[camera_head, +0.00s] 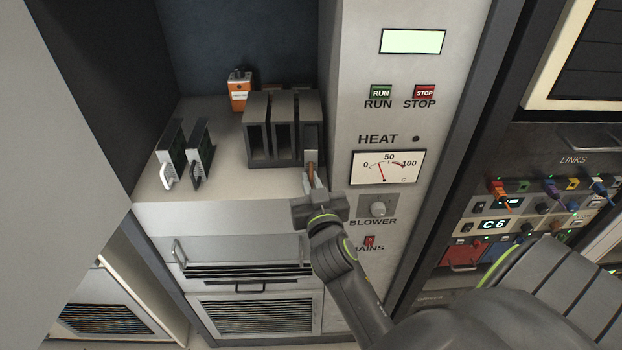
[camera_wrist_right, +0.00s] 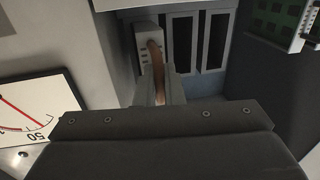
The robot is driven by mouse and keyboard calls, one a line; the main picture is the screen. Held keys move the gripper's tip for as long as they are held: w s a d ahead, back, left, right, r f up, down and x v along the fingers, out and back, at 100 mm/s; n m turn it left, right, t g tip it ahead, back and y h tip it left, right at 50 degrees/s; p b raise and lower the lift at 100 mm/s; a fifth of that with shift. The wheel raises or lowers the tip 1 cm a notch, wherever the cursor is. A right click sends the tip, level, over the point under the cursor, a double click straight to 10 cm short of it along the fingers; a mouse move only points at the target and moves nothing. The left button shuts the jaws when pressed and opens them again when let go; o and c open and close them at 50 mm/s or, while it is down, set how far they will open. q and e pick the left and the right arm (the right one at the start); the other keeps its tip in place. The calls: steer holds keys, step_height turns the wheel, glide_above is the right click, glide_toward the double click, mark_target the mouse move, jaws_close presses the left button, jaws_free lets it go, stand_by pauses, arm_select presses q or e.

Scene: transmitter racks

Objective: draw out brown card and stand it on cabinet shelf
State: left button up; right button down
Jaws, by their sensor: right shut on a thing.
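The brown card shows as a pale front plate with a brown handle (camera_head: 310,170) at the rightmost slot of the dark slotted rack (camera_head: 258,162). My right gripper (camera_head: 313,186) is shut on that handle, in front of the rack. In the right wrist view the brown handle (camera_wrist_right: 157,62) sits between my fingers, with the pale plate just behind it. How far the card is in the slot I cannot tell. The cabinet shelf (camera_head: 225,185) is pale and bears the rack. My left gripper is not in view.
An orange box (camera_head: 239,92) stands behind. Bare shelf lies between cards and rack. The HEAT meter panel (camera_head: 387,168) is close on the right; a drawer handle (camera_head: 240,263) is below.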

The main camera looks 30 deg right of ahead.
steer(key=shift+a+p+v, duration=0.15)
steer(key=shift+p+v, duration=0.05)
steer(key=shift+v, duration=0.85)
steer(key=shift+a+p+v, duration=0.15)
steer(key=shift+v, duration=0.9)
steer(key=shift+w+r, duration=0.1)
steer(key=shift+a, duration=0.1)
